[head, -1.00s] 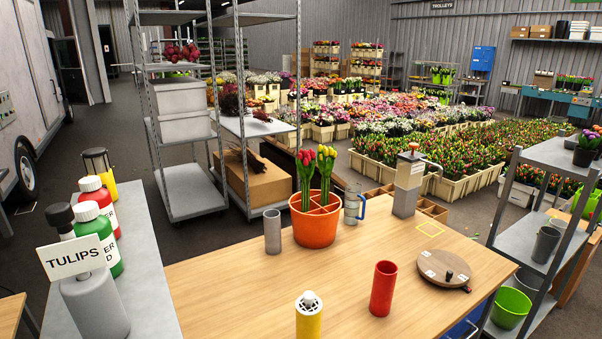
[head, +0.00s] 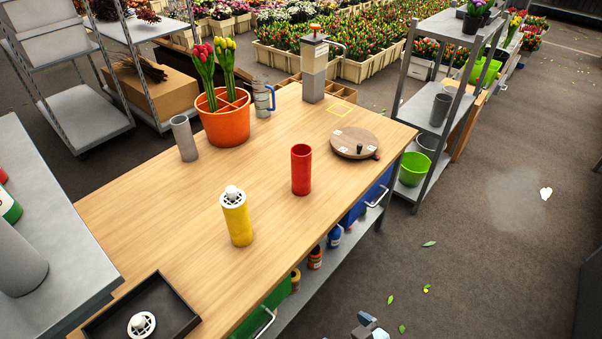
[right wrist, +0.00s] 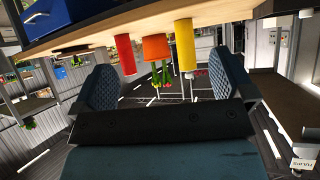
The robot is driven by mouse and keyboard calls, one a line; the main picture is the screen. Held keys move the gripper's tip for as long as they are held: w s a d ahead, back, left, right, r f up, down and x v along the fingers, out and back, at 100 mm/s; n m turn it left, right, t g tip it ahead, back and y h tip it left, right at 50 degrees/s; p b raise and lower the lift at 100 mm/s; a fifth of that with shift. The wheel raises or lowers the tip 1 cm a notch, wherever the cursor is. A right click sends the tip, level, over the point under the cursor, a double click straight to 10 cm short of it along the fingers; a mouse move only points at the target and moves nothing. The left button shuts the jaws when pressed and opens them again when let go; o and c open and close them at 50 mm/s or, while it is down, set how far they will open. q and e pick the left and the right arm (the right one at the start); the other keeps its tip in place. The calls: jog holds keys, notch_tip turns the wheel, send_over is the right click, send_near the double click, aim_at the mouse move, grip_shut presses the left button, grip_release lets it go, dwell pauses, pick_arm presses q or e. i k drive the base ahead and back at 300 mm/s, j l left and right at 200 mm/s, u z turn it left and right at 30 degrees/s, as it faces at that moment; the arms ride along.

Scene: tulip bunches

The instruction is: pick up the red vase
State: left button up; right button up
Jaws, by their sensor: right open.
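The red vase (head: 301,170) stands upright on the wooden table (head: 165,215), near its front edge, in the head view. It also shows in the upside-down right wrist view (right wrist: 125,55), left of the orange pot. My right gripper (right wrist: 160,86) is open and empty, its two padded fingers wide apart. The vase is beyond the fingers, apart from them. A small part of what seems to be my right gripper shows at the bottom edge of the head view, below and in front of the table. My left gripper is not in view.
A yellow vase with a white pierced top (head: 237,217) stands left of the red vase. A round wooden board (head: 354,143) lies to its right. The orange pot of tulips (head: 225,125), a grey cylinder (head: 184,138) and a jug (head: 262,97) stand behind. A black tray (head: 180,310) is at front left.

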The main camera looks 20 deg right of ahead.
aim_at(301, 154)
jog(key=u, duration=0.25)
jog(key=i+l+u, duration=0.1)
jog(key=l+u, duration=0.15)
jog(key=i+l+u, duration=0.1)
jog(key=l+u, duration=0.45)
jog(key=i+l, duration=0.05)
jog(key=l, duration=0.05)
